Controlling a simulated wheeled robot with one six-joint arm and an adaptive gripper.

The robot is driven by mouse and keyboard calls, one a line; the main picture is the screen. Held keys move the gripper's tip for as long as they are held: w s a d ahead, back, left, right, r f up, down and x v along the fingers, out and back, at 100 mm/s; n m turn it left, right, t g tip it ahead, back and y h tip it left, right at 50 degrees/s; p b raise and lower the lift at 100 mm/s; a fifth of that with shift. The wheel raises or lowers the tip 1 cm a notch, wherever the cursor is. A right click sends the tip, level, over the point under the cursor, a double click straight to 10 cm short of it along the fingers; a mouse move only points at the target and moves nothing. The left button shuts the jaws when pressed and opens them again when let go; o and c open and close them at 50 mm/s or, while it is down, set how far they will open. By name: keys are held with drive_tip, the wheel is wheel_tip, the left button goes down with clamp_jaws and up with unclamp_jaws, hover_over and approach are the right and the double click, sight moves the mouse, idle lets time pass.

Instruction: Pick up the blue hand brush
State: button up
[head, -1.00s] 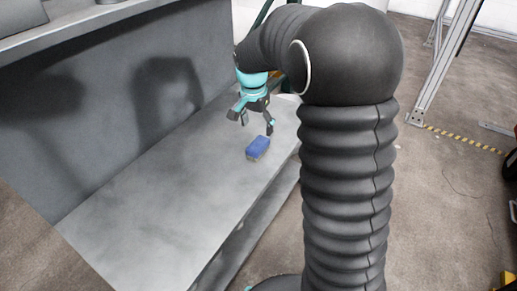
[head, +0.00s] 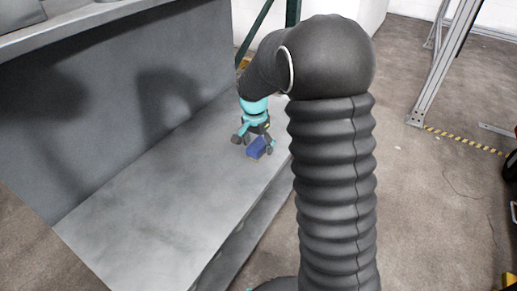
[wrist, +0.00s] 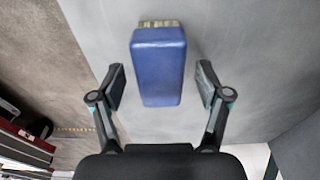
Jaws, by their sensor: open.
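The blue hand brush (head: 257,148) lies on the grey shelf surface (head: 175,185), near its front edge. In the wrist view the brush (wrist: 158,68) is a blue block with pale bristles showing at its top end. My gripper (head: 254,146) is right above the brush in the head view and partly covers it. In the wrist view my gripper (wrist: 160,88) is open, with one finger on each side of the brush. Gaps show between both fingers and the brush. I cannot tell the exact height of the fingertips over the surface.
A grey back wall (head: 120,110) rises behind the shelf surface. The surface to the left of the brush is bare. A metal frame post (head: 437,65) stands on the concrete floor at the right.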

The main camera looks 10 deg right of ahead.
drive_tip(key=shift+f, duration=0.25)
idle(0.4)
drive_tip(key=c, duration=1.3)
